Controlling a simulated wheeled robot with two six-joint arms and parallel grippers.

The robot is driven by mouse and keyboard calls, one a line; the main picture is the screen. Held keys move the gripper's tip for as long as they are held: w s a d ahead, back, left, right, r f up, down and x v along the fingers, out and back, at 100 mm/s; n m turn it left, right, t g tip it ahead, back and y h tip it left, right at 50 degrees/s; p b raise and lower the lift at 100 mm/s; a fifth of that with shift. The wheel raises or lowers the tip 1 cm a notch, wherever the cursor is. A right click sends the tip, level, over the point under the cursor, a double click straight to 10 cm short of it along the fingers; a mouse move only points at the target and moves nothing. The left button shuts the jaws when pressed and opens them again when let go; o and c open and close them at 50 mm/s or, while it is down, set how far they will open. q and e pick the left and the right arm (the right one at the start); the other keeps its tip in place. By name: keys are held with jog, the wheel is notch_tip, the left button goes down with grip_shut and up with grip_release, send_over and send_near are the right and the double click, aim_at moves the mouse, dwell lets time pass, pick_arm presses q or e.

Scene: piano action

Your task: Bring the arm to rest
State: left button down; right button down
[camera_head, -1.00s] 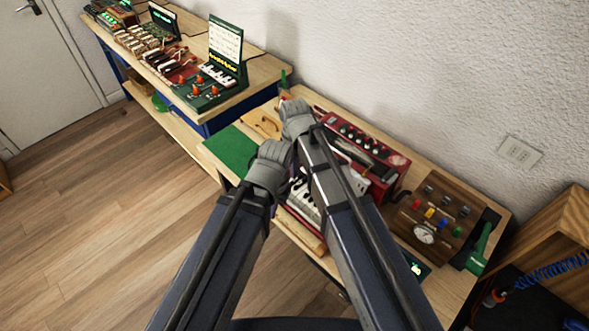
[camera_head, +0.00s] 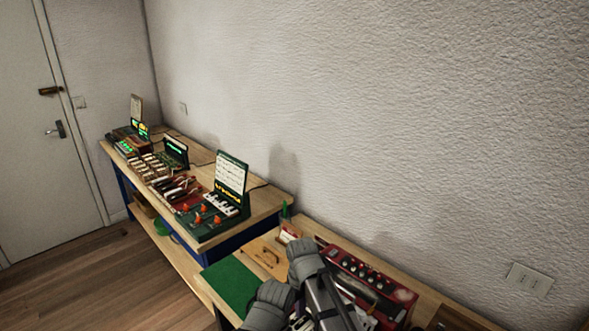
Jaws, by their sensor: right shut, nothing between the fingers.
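My two arms come up from the bottom edge, and their grey joints show near the front of the near bench (camera_head: 450,303). My right gripper (camera_head: 347,288) is mostly hidden behind its own arm, low over the red box with black knobs (camera_head: 378,283). It is shut and holds nothing. My left arm's grey joint shows left of the right one, over the bench's front edge. The left gripper itself is not visible.
A green mat (camera_head: 231,284) and a wooden piece (camera_head: 265,256) lie left of my arms. A farther bench (camera_head: 262,203) holds a small keyboard device (camera_head: 222,202) and several other devices. The wall is close behind; floor (camera_head: 110,275) is open at left.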

jog(key=s+d+m, duration=0.4)
jog(key=d, duration=0.4)
jog(key=s+d+m, duration=0.4)
jog(key=d, duration=0.4)
jog(key=s+a+n+h, duration=0.1)
jog(key=s+a+n, duration=0.2)
jog(key=a, duration=0.8)
jog(key=s, duration=0.2)
jog(key=shift+s+a+f+n+b, duration=0.25)
jog(key=shift+s+a+n+b, duration=0.05)
jog(key=shift+s+a+b, duration=0.05)
jog(key=shift+d, duration=0.15)
